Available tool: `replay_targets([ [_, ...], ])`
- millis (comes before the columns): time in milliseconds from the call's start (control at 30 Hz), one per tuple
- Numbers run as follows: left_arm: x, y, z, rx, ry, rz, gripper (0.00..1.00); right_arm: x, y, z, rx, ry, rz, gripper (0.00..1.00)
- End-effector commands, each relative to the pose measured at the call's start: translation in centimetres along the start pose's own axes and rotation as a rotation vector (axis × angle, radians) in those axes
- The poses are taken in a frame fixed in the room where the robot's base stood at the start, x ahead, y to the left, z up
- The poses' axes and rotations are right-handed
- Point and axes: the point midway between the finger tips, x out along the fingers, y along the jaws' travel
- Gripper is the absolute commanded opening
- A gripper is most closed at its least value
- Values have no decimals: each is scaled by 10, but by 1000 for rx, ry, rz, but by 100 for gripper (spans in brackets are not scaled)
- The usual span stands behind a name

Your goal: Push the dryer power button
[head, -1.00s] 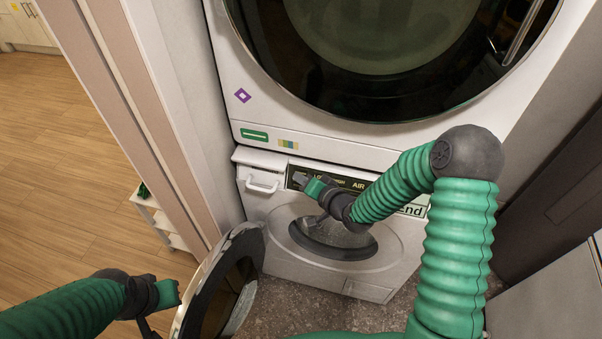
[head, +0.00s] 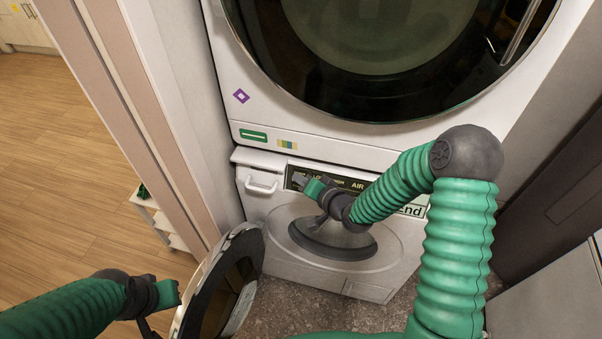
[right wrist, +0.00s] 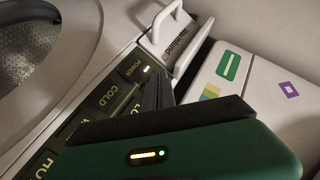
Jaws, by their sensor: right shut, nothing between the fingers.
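The control panel (right wrist: 105,100) runs along the top of the lower white machine. In the right wrist view it carries a POWER label (right wrist: 128,73), with COLD and other labels further along. A small white lit mark (right wrist: 147,69) shows beside POWER. My right gripper (right wrist: 153,84) is shut and empty, its tips right by that mark and partly covering the panel. Contact cannot be told. In the head view my right gripper (head: 304,181) is at the panel's left part. My left gripper (head: 168,294) is at lower left, away from the panel; its jaws are unclear.
The upper machine (head: 300,143) has a big dark round door. A round door (head: 238,240) stands open at the left of the lower machine (head: 375,278). A white handle (head: 262,186) lies left of the panel. Walls close in on both sides.

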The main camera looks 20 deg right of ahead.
Motion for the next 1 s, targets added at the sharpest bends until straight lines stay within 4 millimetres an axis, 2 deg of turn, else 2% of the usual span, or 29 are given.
replay_targets([
  [1000,0,0,0,0,0,0,0,5,5,-6,0,0,0,0],
])
